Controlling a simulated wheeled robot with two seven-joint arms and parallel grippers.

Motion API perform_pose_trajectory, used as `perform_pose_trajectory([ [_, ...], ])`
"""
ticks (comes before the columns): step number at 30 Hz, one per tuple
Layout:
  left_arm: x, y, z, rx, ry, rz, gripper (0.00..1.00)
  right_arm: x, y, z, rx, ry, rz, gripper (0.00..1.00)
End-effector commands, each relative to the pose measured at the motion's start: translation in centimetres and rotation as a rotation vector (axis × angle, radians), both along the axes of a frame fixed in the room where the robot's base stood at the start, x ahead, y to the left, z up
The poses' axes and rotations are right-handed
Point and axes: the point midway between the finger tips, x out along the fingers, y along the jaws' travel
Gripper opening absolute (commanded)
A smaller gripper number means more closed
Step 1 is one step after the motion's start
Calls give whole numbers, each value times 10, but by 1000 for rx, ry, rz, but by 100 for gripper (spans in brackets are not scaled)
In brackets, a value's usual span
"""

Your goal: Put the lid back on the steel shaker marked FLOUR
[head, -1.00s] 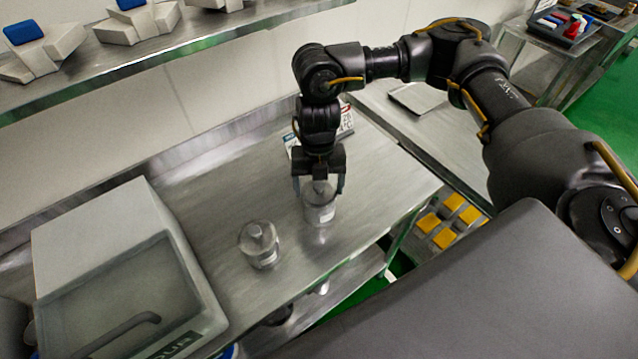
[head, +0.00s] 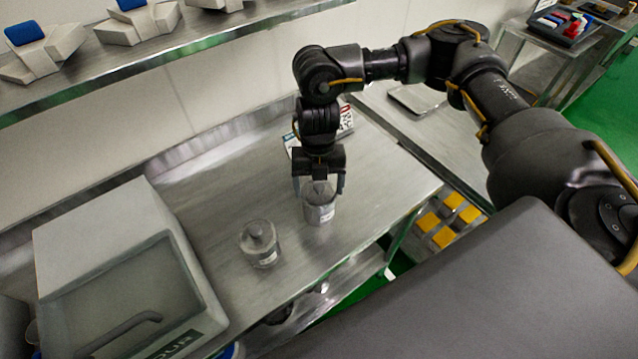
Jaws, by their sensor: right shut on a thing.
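A steel shaker (head: 319,212) with a pale label stands upright on the steel table, under my right gripper. My right gripper (head: 319,187) points down at the shaker's top, its fingers on either side. It is shut on a lid, which is mostly hidden between the fingers; I cannot tell whether it touches the rim. The lettering on both labels is too small to read. My left gripper is not in view.
A large white bin (head: 120,255) with a clear front stands at the left of the table (head: 215,200). A printed box (head: 345,120) stands behind my right gripper. Yellow blocks (head: 441,237) sit lower at the right.

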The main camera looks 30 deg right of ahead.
Motion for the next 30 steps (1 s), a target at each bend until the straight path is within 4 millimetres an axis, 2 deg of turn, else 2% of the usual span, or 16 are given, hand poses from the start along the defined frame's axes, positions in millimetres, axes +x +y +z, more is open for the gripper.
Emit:
perform_pose_trajectory([
  [6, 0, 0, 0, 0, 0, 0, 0, 0, 0, 0, 0, 0, 0, 57],
  [7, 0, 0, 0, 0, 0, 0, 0, 0, 0, 0, 0, 0, 0, 81],
  [11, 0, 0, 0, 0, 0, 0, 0, 0, 0, 0, 0, 0, 0, 98],
  [12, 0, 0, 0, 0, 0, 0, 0, 0, 0, 0, 0, 0, 0, 100],
  [23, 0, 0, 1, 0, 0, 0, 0, 0, 0, 1, 0, 0, 0, 100],
  [30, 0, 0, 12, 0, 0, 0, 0, 0, 0, 12, 0, 0, 0, 100],
])
